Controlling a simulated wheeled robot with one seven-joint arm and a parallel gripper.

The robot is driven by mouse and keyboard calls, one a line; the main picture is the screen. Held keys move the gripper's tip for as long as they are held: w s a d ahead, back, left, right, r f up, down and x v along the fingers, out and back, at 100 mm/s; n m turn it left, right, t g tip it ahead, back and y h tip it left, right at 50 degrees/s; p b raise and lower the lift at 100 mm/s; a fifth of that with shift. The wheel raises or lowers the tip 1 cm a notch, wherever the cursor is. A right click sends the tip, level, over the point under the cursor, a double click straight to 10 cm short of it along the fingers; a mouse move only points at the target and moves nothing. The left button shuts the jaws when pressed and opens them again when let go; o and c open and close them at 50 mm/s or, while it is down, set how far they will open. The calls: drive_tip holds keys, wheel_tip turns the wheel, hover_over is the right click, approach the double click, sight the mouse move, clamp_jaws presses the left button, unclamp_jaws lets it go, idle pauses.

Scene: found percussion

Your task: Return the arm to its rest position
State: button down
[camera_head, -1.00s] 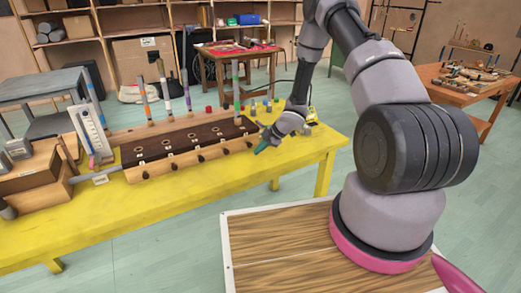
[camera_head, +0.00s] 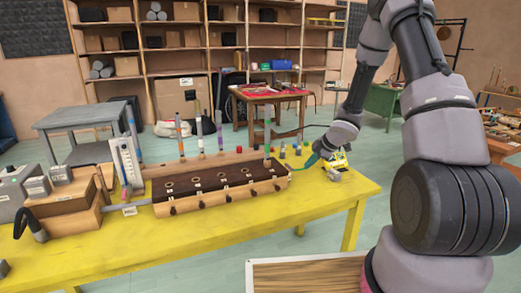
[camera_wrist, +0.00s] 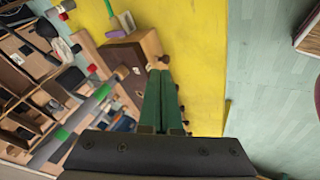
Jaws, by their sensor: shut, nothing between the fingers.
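My arm (camera_head: 440,120) reaches up and over from the right side of the head view, with its end hanging down over the yellow table. My gripper (camera_head: 309,162) is at the right end of the long wooden instrument box (camera_head: 225,190), close to it; I cannot tell whether it touches. In the wrist view its green fingers (camera_wrist: 162,76) are together with nothing between them, and the box's end (camera_wrist: 128,58) is just beyond their tips.
The yellow table (camera_head: 335,205) also bears a white upright panel (camera_head: 124,160), wooden boxes (camera_head: 70,195) at left, and a small yellow-and-white object (camera_head: 337,165) beside the gripper. Coloured posts rise behind the instrument box. Shelves (camera_head: 211,50) stand at the back. Floor is open at the table's right.

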drive_tip(key=s+d+r+m+t+h, duration=0.15)
drive_tip(key=r+m, duration=0.25)
drive_tip(key=r, duration=0.4)
drive_tip(key=s+d+r+m+h, duration=0.2)
drive_tip(key=s+d+r+m, duration=0.1)
drive_tip(key=r, duration=0.6)
drive_tip(key=s+d+r+m+t+h, duration=0.1)
drive_tip(key=s+d+r+m+h, duration=0.2)
drive_tip(key=r, duration=0.5)
drive_tip(key=s+a+r+m+y, duration=0.2)
drive_tip(key=s+a+r+m, duration=0.2)
drive_tip(key=s, duration=0.8)
drive_tip(key=s+a+r+m+g+y, duration=0.1)
drive_tip(key=s+a+r+m, duration=0.3)
drive_tip(key=s, duration=0.9)
wheel_tip(320, 180, up, 3)
drive_tip(key=m+y, duration=0.1)
drive_tip(key=m, duration=0.2)
drive_tip(key=shift+s+r+m, duration=0.15)
drive_tip(key=shift+m, duration=0.25)
